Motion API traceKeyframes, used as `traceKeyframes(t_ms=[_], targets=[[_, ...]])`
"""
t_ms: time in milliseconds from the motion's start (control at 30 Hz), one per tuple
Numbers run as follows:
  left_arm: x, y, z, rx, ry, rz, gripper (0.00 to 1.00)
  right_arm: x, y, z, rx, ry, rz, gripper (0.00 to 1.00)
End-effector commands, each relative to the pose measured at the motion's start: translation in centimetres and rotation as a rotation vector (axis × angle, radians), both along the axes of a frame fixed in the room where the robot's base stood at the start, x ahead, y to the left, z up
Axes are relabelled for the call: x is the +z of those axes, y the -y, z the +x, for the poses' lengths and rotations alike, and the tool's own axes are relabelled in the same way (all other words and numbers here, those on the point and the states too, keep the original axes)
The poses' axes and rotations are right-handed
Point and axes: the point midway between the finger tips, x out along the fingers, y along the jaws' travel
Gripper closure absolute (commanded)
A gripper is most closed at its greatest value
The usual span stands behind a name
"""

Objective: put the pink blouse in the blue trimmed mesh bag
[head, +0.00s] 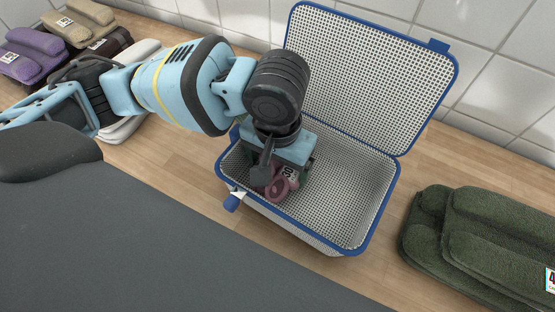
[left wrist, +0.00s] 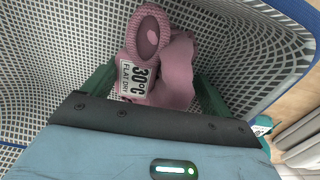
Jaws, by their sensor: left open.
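The blue trimmed mesh bag (head: 345,190) stands open on the wooden counter, its lid leaning up at the back. The pink blouse (head: 281,184) is a small rolled bundle with a white care label, inside the bag at its left part. It also shows in the left wrist view (left wrist: 175,75), against the mesh. My left gripper (head: 279,172) reaches down into the bag, right over the blouse. Its fingers (left wrist: 155,90) are open, one on each side of the blouse. The gripper hides part of the blouse. My right gripper is not in view.
A folded dark green bundle (head: 485,240) lies right of the bag. Purple (head: 30,57) and beige (head: 78,25) folded bundles lie at the far left. White tiled wall stands behind. The bag's right half is empty.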

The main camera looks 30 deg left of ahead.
Motion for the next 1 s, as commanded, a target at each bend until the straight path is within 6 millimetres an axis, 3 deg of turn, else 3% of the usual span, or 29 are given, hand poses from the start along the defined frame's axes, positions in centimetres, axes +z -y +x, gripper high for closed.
traceKeyframes(t_ms=[167,700,1000], targets=[[1.0,0.0,0.0,0.000,0.001,-0.001,0.14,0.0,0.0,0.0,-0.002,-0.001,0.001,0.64],[10.8,0.1,0.0,0.000,0.003,-0.002,0.14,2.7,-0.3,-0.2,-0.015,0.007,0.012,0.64],[12.3,0.1,0.0,0.001,-0.001,-0.001,0.14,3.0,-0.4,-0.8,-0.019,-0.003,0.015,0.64]])
